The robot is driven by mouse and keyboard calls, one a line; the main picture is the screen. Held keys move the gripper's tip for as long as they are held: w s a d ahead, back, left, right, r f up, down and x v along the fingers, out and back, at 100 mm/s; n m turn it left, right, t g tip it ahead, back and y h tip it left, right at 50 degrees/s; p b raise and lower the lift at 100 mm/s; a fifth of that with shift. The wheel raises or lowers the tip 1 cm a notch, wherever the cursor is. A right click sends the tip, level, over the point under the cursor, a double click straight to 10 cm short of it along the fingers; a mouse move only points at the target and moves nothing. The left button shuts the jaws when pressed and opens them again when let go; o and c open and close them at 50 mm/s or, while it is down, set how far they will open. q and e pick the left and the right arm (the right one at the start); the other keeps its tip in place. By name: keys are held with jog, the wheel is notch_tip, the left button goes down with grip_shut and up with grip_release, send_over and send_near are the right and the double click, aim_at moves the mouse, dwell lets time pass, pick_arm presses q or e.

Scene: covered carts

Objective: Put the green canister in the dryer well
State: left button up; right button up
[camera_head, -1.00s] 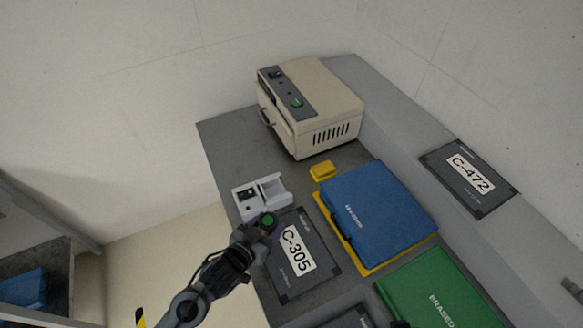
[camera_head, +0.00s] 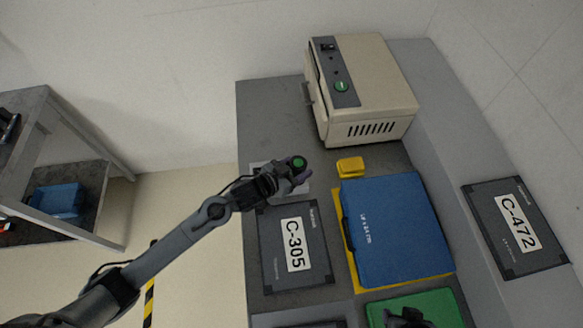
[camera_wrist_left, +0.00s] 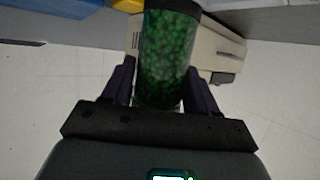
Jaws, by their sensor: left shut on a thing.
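My left gripper (camera_head: 291,174) is shut on the green canister (camera_head: 299,163), whose green top shows in the head view. In the left wrist view the canister (camera_wrist_left: 168,55) is a see-through cylinder of green beads with a dark end, between the two fingers (camera_wrist_left: 162,85). The gripper is over a light grey fixture (camera_head: 303,188), mostly hidden by it; I cannot tell its height above. The beige dryer-like box (camera_head: 375,85) with a green button stands behind. No well opening shows. A dark part, likely my right gripper (camera_head: 407,318), shows at the bottom edge; its jaws are unclear.
A small yellow block (camera_head: 351,166), a blue case (camera_head: 398,230) on a yellow one, a dark C-305 plate (camera_head: 270,235) and a green case (camera_head: 445,303) crowd the grey cart top. A C-472 plate (camera_head: 540,258) lies right. Bare surface (camera_head: 270,120) is left of the box.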

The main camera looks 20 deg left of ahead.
pick_arm(q)
jog(key=shift+w+a+f+b, duration=0.15)
jog(key=shift+w+a+f, duration=0.35)
jog(key=shift+f, duration=0.55)
jog(key=shift+w+a+f+b, duration=0.15)
jog(key=shift+w+a+f, duration=0.4)
jog(key=shift+f, duration=0.55)
jog(key=shift+w+a+f+b, duration=0.15)
jog(key=shift+w+a+f, duration=0.35)
jog(key=shift+f, duration=0.55)
jog(key=shift+f, duration=0.1)
jog(key=o, duration=1.1)
jog(key=shift+f, duration=0.15)
jog(key=shift+o, duration=0.2)
